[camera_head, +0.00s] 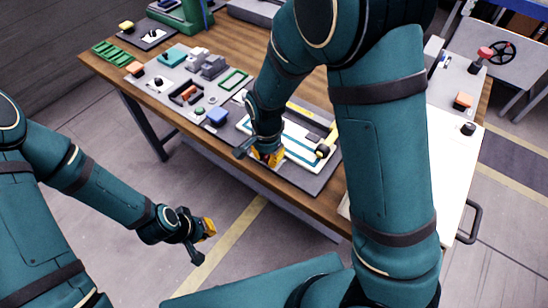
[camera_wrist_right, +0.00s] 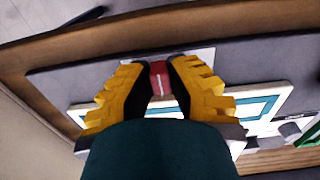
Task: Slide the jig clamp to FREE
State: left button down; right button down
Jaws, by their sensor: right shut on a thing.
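The jig is a white plate with a teal outline (camera_head: 302,152) on a dark mat at the table's front edge. It also shows in the right wrist view (camera_wrist_right: 252,104). My right gripper (camera_head: 268,158) is down at the jig's front left. In the right wrist view its yellow fingers (camera_wrist_right: 160,78) are closed on a small red block with a white line (camera_wrist_right: 160,76), which appears to be the jig clamp. The FREE marking cannot be read. My left gripper (camera_head: 208,228) hangs over the floor, away from the table; its finger opening is unclear.

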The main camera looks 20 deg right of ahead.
jog(key=w+a, duration=0.2)
jog(key=w, duration=0.1)
jog(key=shift+a+p, duration=0.3)
jog(key=shift+p, duration=0.05)
jog(key=shift+w, duration=0.1)
jog(key=c, duration=0.9)
grip_release()
jog(key=shift+w, duration=0.1)
notch_tip(320, 180, up, 12)
